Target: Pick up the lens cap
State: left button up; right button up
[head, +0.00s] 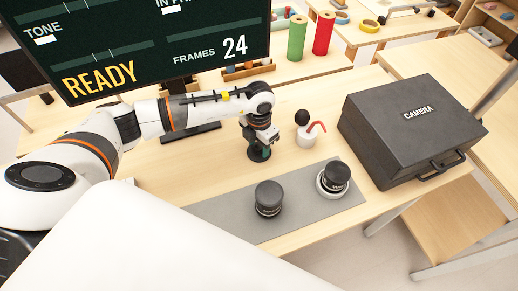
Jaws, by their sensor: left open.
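Two dark lenses stand upright on a grey mat (235,210) on the wooden table. The left lens (269,199) has a flat black top. The right lens (336,175) also has a black top and sits in a white ring-like base (326,191). I cannot tell for sure which black disc is the lens cap. My left gripper (262,143) points down behind the mat, above and apart from both lenses. It is over a dark green round object (259,154), which it partly hides; contact cannot be told. My right gripper is out of view.
A black camera case (410,128) stands to the right. A small white pot (307,137) with a red curved piece and a black ball is behind the mat. A dark screen (160,45) stands at the back left. Green (297,38) and red (323,33) rolls stand farther back.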

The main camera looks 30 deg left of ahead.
pick_arm(q)
grip_shut()
jog(key=shift+r, duration=0.15)
